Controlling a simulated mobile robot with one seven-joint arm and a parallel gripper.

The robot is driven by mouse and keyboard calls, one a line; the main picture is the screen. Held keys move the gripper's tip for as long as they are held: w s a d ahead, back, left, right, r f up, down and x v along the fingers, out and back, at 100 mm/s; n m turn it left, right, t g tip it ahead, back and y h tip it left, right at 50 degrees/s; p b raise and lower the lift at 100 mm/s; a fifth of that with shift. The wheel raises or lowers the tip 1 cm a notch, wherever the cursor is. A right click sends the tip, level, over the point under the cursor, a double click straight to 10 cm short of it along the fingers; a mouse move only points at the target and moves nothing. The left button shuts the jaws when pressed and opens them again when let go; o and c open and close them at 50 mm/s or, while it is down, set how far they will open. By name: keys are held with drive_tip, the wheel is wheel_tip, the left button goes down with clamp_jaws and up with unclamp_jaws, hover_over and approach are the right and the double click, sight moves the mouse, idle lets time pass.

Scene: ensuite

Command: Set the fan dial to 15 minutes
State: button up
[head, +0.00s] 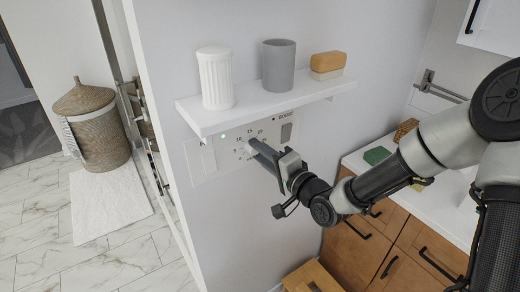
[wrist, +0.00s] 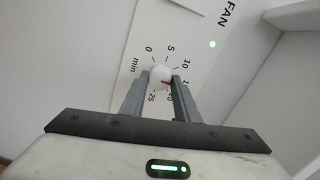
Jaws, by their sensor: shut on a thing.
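The fan dial (wrist: 159,74) is a round white knob on a white wall panel marked FAN, with a minute scale from 0 to 25. My gripper (wrist: 161,78) is shut on the knob, one finger on each side. The dial's red mark points right, towards the label beginning with 1 between 10 and 20. The right finger partly covers that label, and the exact alignment is hard to tell. In the head view, my gripper (head: 252,147) reaches the panel (head: 204,163) from the right and hides the knob.
A white shelf (head: 262,107) juts out just above the panel. It holds a ribbed white jar (head: 215,78), a grey cup (head: 278,66) and a wood-topped block (head: 327,65). A counter (head: 440,200) with wooden drawers stands at the right.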

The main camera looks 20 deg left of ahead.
drive_tip(key=shift+r, duration=0.1)
idle(0.4)
drive_tip(key=o, duration=1)
drive_tip(key=shift+o, duration=0.2)
drive_tip(key=p+v, duration=0.8)
drive_tip(key=v, duration=0.9)
drive_tip(key=shift+d+p, duration=0.15)
drive_tip(key=shift+p, duration=0.2)
